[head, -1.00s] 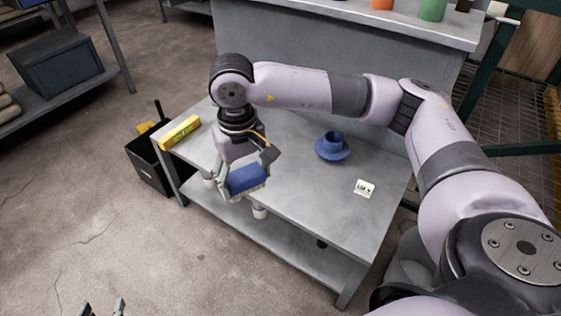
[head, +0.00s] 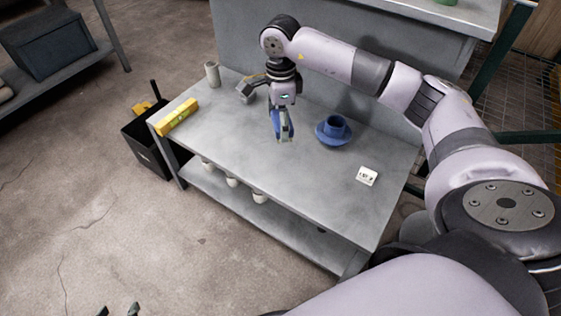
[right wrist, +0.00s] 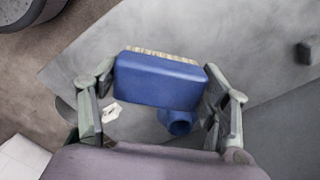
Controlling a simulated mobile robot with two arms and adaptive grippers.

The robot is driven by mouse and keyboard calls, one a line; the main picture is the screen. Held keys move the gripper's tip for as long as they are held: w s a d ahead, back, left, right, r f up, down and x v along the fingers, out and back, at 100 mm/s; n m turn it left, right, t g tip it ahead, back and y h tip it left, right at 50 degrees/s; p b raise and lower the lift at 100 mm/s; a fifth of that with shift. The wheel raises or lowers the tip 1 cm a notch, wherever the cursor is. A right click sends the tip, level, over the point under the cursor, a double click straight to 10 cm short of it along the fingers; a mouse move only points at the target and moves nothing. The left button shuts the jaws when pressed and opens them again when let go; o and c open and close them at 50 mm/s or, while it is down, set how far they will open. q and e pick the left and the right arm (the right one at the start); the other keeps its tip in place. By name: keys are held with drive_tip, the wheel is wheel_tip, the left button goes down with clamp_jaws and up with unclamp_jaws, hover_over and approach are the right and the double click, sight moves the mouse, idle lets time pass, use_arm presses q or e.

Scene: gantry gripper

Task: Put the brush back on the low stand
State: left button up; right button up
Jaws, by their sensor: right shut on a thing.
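The brush (right wrist: 160,82), a blue block with pale bristles, is gripped between the two fingers of my right gripper (head: 283,137). The brush (head: 287,122) shows narrow and blue in the head view, seemingly above the grey tabletop, left of a blue cup. I take the low grey table (head: 225,130) with a lower shelf to be the low stand; no separate stand is clear to me. The fingertips of my left gripper (head: 118,310) show at the bottom left edge, apart with nothing between them.
A blue cup on a saucer (head: 333,132) and a white label block (head: 367,176) are on the tabletop. A yellow level (head: 177,117) and a pale cylinder (head: 212,74) stand at its left. Pale cups (head: 232,181) sit on the lower shelf. A black bin (head: 148,152) is beside it.

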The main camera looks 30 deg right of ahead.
drive_tip(key=b, duration=0.1)
hover_over(280, 170)
wheel_tip(280, 170, down, 7)
wheel_tip(280, 170, down, 5)
drive_tip(key=shift+f+b, duration=0.1)
drive_tip(key=shift+b, duration=0.7)
wheel_tip(280, 170, down, 4)
drive_tip(key=shift+f+b, duration=0.1)
drive_tip(key=shift+b, duration=0.45)
use_arm(q)
drive_tip(key=w+d+r+t+h, duration=0.1)
drive_tip(key=w+d+r+t, duration=0.1)
drive_tip(key=w+r+t, duration=0.2)
drive_tip(key=w+d+r+t+h, duration=0.2)
drive_tip(key=w+r+t, duration=0.3)
drive_tip(key=r, duration=0.6)
drive_tip(key=shift+d+m+t, duration=0.3)
drive_tip(key=shift+d+t, duration=0.05)
drive_tip(key=shift+t, duration=0.25)
use_arm(e)
drive_tip(key=o, duration=1.2)
use_arm(q)
drive_tip(key=shift+r+t, duration=0.3)
drive_tip(key=shift+r, duration=0.1)
drive_tip(key=shift+w+f, duration=0.1)
